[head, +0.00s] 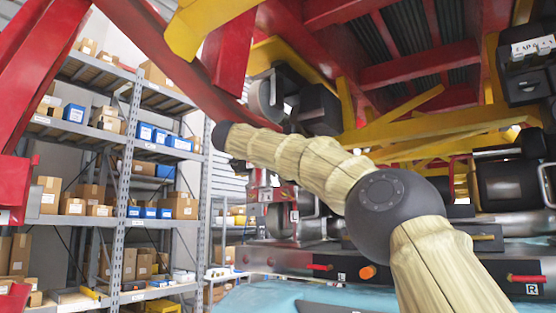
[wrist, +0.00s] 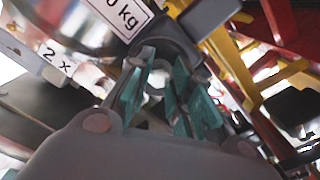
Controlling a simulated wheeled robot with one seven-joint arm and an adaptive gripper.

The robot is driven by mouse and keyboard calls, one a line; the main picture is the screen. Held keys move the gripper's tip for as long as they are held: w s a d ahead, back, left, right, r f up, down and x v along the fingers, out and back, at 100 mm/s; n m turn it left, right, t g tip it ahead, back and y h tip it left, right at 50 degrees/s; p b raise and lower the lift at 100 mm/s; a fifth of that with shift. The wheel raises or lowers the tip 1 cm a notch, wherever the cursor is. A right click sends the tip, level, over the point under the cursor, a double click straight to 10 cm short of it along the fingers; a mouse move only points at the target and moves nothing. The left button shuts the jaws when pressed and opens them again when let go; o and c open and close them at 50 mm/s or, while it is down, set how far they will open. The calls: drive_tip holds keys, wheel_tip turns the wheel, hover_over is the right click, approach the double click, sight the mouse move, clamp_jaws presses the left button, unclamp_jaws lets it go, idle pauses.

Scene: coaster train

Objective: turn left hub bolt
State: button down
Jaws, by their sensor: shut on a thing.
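In the wrist view my gripper (wrist: 166,90) has its teal finger pads closed around a pale metal bolt head (wrist: 154,78). The bolt sits in front of a dark round housing (wrist: 172,38), and the pads cover part of it. Its turn angle is hard to read. A white label ending in "kg" (wrist: 122,14) and another reading "2 x" (wrist: 58,58) are on the metal parts beside it. In the head view my own arm crosses the middle, and I cannot make out the gripper or the bolt there.
In the head view red beams (head: 160,50) and yellow struts (head: 440,120) hang close above and behind my arm. Shelves (head: 120,170) with boxes stand at the left. A rail with red handles (head: 524,279) and an orange knob (head: 367,271) runs low in front.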

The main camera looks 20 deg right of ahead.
drive_tip(key=shift+f, duration=0.1)
idle(0.5)
drive_tip(key=c, duration=1.3)
unclamp_jaws()
drive_tip(key=shift+s+a, duration=0.1)
drive_tip(key=v, duration=1.1)
drive_tip(key=shift+s+a, duration=0.25)
drive_tip(key=shift+a, duration=0.1)
